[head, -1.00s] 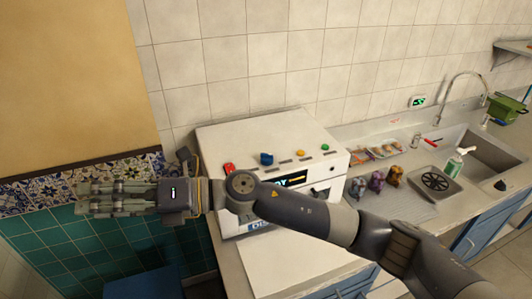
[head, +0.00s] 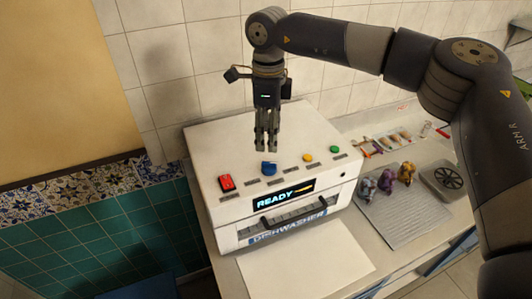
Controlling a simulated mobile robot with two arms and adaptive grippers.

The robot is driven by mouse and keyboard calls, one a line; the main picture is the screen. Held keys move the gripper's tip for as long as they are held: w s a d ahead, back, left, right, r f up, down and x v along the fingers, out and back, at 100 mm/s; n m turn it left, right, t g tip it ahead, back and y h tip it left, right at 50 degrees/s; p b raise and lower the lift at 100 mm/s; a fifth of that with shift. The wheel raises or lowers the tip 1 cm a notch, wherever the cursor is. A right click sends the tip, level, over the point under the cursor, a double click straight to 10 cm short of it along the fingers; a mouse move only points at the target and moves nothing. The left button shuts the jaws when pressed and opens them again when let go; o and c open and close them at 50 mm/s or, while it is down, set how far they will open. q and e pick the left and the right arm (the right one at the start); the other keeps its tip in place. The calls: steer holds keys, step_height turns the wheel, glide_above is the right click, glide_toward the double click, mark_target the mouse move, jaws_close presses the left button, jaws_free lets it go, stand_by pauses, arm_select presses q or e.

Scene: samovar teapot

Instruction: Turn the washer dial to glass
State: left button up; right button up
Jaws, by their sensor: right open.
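The white dishwasher (head: 235,145) stands on the counter in the head view, with a lit display reading READY (head: 283,198). On its top near the front edge sits a blue dial (head: 268,168), with a red switch (head: 226,183) to its left. A yellow button (head: 307,157) and a green button (head: 335,149) are to its right. Small labels by the controls are too small to read. My right gripper (head: 266,148) points down, open and empty, its fingertips appearing just above the blue dial. I cannot tell whether they touch it. My left gripper is not in view.
A grey mat (head: 410,214) with several small figures stands right of the dishwasher. Several packets (head: 392,141) lie behind them. A white sheet (head: 300,262) lies in front of the dishwasher. A tiled wall (head: 190,60) rises behind.

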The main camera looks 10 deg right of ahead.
steer(key=p, duration=0.2)
glide_above(268, 163)
steer(key=f, duration=0.4)
steer(key=shift+s+d+f, duration=0.1)
steer(key=shift+s, duration=0.3)
steer(key=f, duration=0.1)
steer(key=w+f+p, duration=0.1)
steer(key=f, duration=0.1)
steer(key=shift+f+p, duration=0.35)
steer(key=shift+f, duration=0.6)
steer(key=c, duration=1.1)
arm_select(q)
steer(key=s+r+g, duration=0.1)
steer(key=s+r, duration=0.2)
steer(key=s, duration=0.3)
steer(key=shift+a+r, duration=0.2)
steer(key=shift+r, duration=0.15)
